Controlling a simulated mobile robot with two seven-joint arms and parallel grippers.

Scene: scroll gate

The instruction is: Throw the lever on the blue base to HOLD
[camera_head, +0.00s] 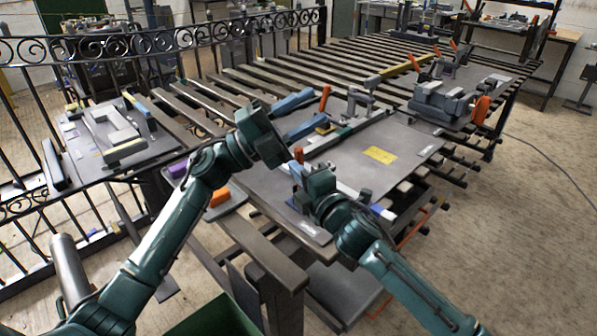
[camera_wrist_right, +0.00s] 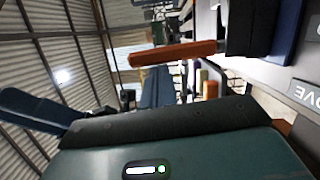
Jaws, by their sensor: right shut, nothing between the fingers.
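In the right wrist view, an orange lever (camera_wrist_right: 172,54) reaches left from a black block beside a dark blue base (camera_wrist_right: 286,28). A grey label (camera_wrist_right: 306,92) beside them has partly cut-off letters that look like "MOVE" upside down. In the head view, an orange tip (camera_head: 298,154) shows just behind my right gripper (camera_head: 306,180), which hides most of what is there. My right gripper is shut and empty; I cannot tell whether it touches the lever. My left gripper (camera_head: 262,132) is above the table, up and left of the right one; its fingers are unclear.
Clamps and a grey machine (camera_head: 442,102) stand farther right. A black railing runs along the left.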

